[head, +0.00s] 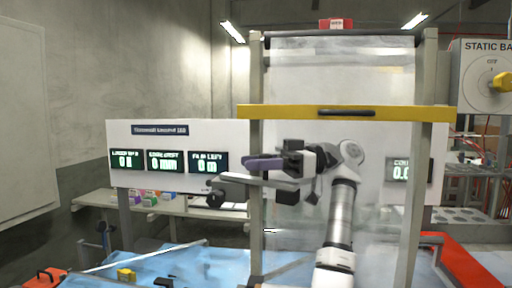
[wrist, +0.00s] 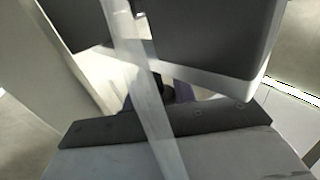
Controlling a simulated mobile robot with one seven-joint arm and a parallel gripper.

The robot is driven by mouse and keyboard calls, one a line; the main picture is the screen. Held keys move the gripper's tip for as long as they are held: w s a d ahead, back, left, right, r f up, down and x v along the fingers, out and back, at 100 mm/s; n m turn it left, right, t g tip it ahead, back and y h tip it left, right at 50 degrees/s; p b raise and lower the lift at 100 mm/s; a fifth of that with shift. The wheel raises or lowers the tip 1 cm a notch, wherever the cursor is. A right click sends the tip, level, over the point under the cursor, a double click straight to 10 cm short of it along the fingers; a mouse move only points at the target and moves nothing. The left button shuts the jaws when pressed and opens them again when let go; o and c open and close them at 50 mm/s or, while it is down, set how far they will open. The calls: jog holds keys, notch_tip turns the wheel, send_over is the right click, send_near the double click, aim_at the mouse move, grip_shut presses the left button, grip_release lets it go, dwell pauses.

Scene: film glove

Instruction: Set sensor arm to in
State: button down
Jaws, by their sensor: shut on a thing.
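The sensor arm (head: 238,181) is a grey bar that sticks out to the left in front of the frame's left post, with a dark round end (head: 215,199). My gripper (head: 290,168) is at the bar's right end, just right of the post, and appears shut on it. A purple piece (head: 263,162) lies just above the bar. In the wrist view, large dark blocks and a pale diagonal strip (wrist: 150,100) fill the close range, so the exact grip is hidden.
A tall frame with a yellow crossbar (head: 285,112) and a hanging clear film sheet (head: 340,75) stands around my arm. A white display board (head: 180,135) is at the left. A yellow knob (head: 502,82) is on the box at the right. A red rail (head: 462,262) runs low at the right.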

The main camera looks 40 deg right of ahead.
jog(key=shift+w+d+r+n+g+p, duration=0.15)
jog(key=shift+d+r+n+g+p, duration=0.2)
jog(key=shift+g+p, duration=0.4)
jog(key=shift+f+n+y+p, duration=0.25)
jog(key=shift+f+y+p, duration=0.05)
jog(key=shift+p, duration=0.1)
jog(key=c, duration=1.1)
grip_release()
jog(key=shift+a, duration=0.1)
jog(key=shift+f+b, duration=0.15)
jog(key=shift+b, duration=0.25)
